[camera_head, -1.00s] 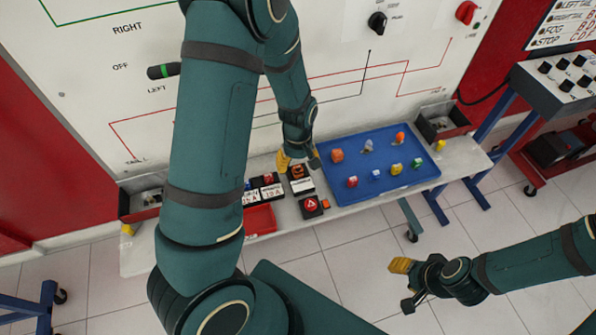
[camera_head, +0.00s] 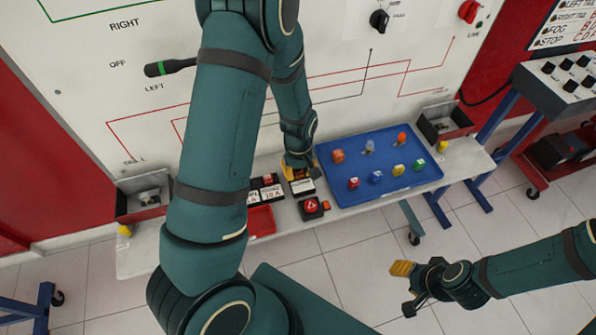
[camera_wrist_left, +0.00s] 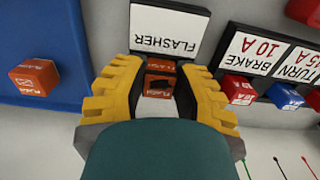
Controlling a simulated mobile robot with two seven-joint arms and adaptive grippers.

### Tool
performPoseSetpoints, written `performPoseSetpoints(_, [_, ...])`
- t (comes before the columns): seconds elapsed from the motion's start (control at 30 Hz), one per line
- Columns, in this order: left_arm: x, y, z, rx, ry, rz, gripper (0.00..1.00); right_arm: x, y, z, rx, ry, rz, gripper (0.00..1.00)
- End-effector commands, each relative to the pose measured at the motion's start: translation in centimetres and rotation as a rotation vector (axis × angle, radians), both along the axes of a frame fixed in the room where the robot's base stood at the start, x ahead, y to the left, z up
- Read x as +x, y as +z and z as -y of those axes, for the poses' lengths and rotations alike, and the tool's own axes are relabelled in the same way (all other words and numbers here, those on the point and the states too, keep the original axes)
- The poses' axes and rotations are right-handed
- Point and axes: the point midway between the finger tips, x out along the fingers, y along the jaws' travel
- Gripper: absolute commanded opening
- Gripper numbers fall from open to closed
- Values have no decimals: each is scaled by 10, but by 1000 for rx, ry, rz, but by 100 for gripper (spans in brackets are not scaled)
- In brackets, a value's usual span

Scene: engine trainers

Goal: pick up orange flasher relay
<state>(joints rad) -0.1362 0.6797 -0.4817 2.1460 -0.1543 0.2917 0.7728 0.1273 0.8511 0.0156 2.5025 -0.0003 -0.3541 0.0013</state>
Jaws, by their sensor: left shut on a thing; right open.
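My left gripper (camera_head: 298,173) reaches down to the flasher station on the bench. My right gripper (camera_head: 407,288) is open and empty above the floor.
The blue tray (camera_head: 384,195) holds several small coloured parts. Left of the flasher station are fuse holders (camera_head: 265,188) and a red tray (camera_head: 260,220). The wiring board (camera_head: 135,95) rises behind the bench.

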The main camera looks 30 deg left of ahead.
Motion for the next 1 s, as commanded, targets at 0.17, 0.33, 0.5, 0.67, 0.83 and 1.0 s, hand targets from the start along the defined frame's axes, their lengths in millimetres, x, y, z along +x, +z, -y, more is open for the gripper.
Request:
performPoseSetpoints(0.17, [0, 2, 0, 0, 0, -1, 2, 0, 1, 0, 0, 0, 0, 47])
performPoseSetpoints(0.33, [0, 14, 0, 0, 0, 0, 2, -1, 6, 0, 0, 1, -2, 47])
performPoseSetpoints(0.5, [0, 37, 0, -1, 0, 2, 1, -2, 14, 0, 1, 1, -6, 47])
performPoseSetpoints(0.67, [-21, 36, 25, 0, -6, -6, 1, -3, 17, -1, 1, 2, -8, 47])
performPoseSetpoints(0.83, [-48, 36, 57, 0, -6, -4, 1, -4, 22, -1, 1, 2, -10, 47])
performPoseSetpoints(1.0, [-72, 36, 84, 0, -5, -4, 1, -5, 26, -1, 3, 2, -12, 47])
